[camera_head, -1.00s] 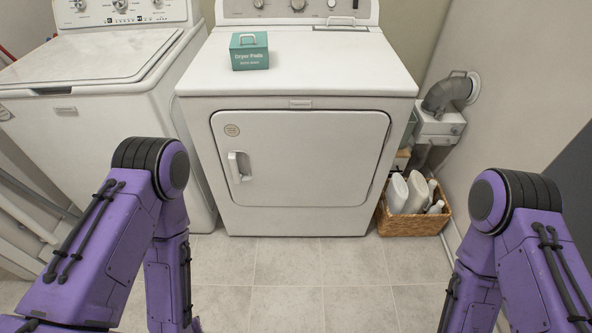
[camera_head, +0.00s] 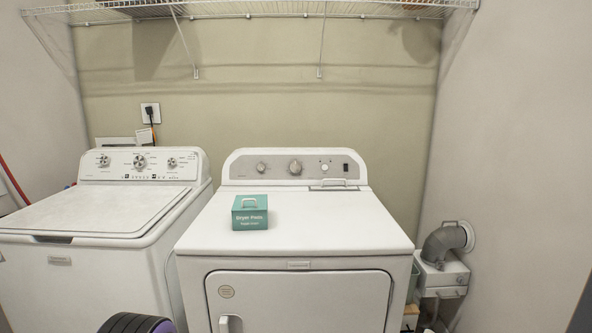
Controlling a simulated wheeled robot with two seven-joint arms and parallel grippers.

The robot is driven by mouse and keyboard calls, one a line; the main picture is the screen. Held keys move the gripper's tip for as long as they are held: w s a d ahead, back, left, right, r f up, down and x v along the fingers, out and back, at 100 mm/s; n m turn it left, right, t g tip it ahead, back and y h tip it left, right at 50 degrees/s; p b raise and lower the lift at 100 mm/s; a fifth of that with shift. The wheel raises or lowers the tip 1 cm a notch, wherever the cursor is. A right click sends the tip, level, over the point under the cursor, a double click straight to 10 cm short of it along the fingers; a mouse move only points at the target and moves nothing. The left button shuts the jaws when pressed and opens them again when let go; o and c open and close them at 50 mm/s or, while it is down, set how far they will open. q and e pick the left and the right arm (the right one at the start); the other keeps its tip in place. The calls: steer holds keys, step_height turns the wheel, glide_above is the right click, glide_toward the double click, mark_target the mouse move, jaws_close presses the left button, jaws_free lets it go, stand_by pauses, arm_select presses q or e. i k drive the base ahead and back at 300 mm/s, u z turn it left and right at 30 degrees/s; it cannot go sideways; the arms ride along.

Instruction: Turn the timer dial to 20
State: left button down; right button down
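The dryer (camera_head: 300,240) stands in the middle with its control panel (camera_head: 226,170) along the back. The panel has a small knob at left (camera_head: 261,168), a larger timer-like dial in the middle (camera_head: 295,167), a white knob (camera_head: 325,168) and a dark switch (camera_head: 346,167) at right. The dial numbers are too small to read, and I cannot tell which setting any knob points to. Only a purple and black piece of my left arm shows at the bottom edge. Neither gripper is in view.
A teal dryer pads box (camera_head: 250,212) sits on the dryer top at left. A washer (camera_head: 100,210) with its own knobs stands to the left. A wire shelf (camera_head: 260,9) hangs above. A grey vent pipe (camera_head: 441,243) meets the right wall. The dryer top is otherwise mostly clear.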

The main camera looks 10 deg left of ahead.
mark_target(295, 168)
steer(key=u, duration=2.15)
steer(key=i, duration=0.75)
steer(key=z, duration=2.7)
